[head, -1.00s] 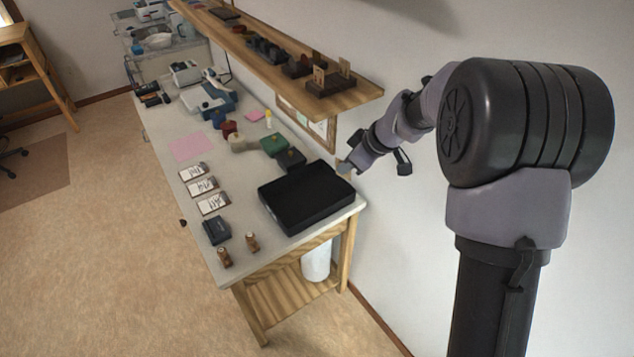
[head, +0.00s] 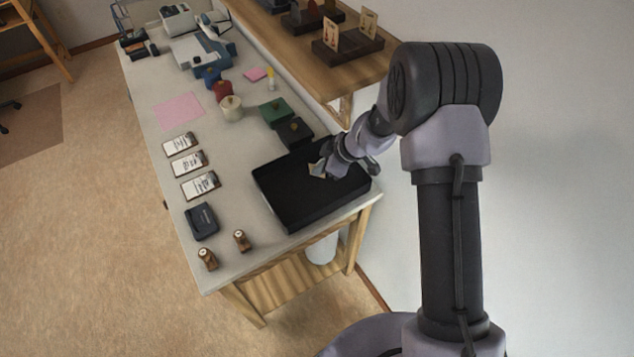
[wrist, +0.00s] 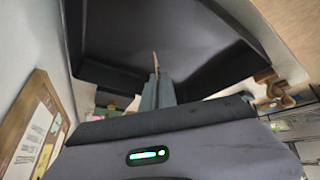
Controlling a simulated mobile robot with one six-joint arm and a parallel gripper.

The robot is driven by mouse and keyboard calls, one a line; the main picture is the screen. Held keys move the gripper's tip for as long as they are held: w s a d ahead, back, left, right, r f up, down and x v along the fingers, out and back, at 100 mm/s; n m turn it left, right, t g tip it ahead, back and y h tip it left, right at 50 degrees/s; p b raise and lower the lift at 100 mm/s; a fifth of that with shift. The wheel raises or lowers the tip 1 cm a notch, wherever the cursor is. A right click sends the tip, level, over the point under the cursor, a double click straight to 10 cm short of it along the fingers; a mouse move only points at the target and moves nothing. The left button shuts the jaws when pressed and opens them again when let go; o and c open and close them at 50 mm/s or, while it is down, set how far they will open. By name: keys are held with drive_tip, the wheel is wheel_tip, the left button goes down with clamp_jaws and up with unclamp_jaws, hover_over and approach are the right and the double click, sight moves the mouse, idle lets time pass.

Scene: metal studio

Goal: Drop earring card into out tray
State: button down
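The out tray is a wide, black, shallow tray (head: 292,212) at the near right corner of the workbench. It also fills the top of the wrist view (wrist: 215,35). My gripper (head: 322,168) is over the tray's far right part. It is shut on a small tan earring card (head: 316,170), which shows edge-on past the fingers in the wrist view (wrist: 155,62). My gripper's fingers also show there (wrist: 157,88). The card looks to be above the tray floor; the exact height is unclear.
A wooden shelf (head: 285,38) with dark card stands (head: 347,48) runs along the wall behind. Dark and green boxes (head: 276,111) sit behind the tray. White cards (head: 189,163), a dark box (head: 201,221) and two brown items (head: 241,240) lie left of it.

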drive_tip(key=shift+f, duration=0.7)
drive_tip(key=c, duration=2.1)
unclamp_jaws()
drive_tip(key=o, duration=0.5)
drive_tip(key=p+v, duration=0.3)
drive_tip(key=v, duration=1.4)
drive_tip(key=shift+d+r, duration=0.15)
drive_tip(key=shift+d, duration=0.05)
